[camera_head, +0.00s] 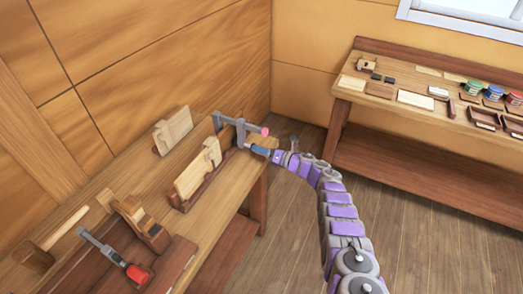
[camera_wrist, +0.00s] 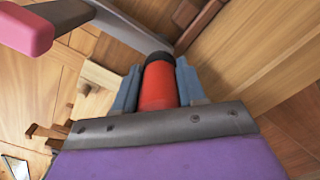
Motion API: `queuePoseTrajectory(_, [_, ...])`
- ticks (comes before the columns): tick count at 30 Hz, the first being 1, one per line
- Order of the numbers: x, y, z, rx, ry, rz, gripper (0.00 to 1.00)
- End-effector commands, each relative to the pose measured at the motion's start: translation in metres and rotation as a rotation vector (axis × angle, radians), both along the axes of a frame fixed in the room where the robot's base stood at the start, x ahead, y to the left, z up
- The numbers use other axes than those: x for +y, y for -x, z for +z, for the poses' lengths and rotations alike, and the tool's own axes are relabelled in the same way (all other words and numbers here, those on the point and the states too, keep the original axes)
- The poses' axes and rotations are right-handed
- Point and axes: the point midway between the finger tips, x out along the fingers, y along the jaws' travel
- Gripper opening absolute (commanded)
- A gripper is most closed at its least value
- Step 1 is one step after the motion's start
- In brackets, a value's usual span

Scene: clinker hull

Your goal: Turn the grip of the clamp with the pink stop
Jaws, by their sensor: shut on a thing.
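The clamp with the pink stop (camera_head: 265,131) stands at the far end of the left bench, its grey bar (camera_head: 226,121) reaching over the wooden pieces there. In the wrist view the pink stop (camera_wrist: 24,30) is at the upper left, on the end of the grey bar. My gripper (camera_head: 259,149) is at this clamp, below the stop. In the wrist view my gripper (camera_wrist: 160,78) has its two blue-grey fingers on either side of the clamp's red grip (camera_wrist: 159,90), shut on it. The grip is hidden by my fingers in the head view.
A second clamp (camera_head: 112,256) with a red grip lies on the near left bench, beside a mallet (camera_head: 50,240) and a wooden plane (camera_head: 137,219). A light wooden block (camera_head: 173,131) stands near the wall. Another bench (camera_head: 400,75) with tins is at right. Open floor lies between.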

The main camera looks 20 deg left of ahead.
Motion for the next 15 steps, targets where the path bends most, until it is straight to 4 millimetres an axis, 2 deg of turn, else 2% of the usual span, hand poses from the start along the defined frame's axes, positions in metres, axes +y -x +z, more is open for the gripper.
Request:
queuePoseTrajectory(7, [0.0027, 0.0001, 0.0035, -0.003, -0.003, 0.001, 0.1])
queuePoseTrajectory(8, [0.0027, 0.0001, 0.0035, -0.003, -0.003, 0.001, 0.41])
queuePoseTrajectory(15, [-0.0001, 0.0, 0.0034, 0.0, -0.004, 0.0, 0.64])
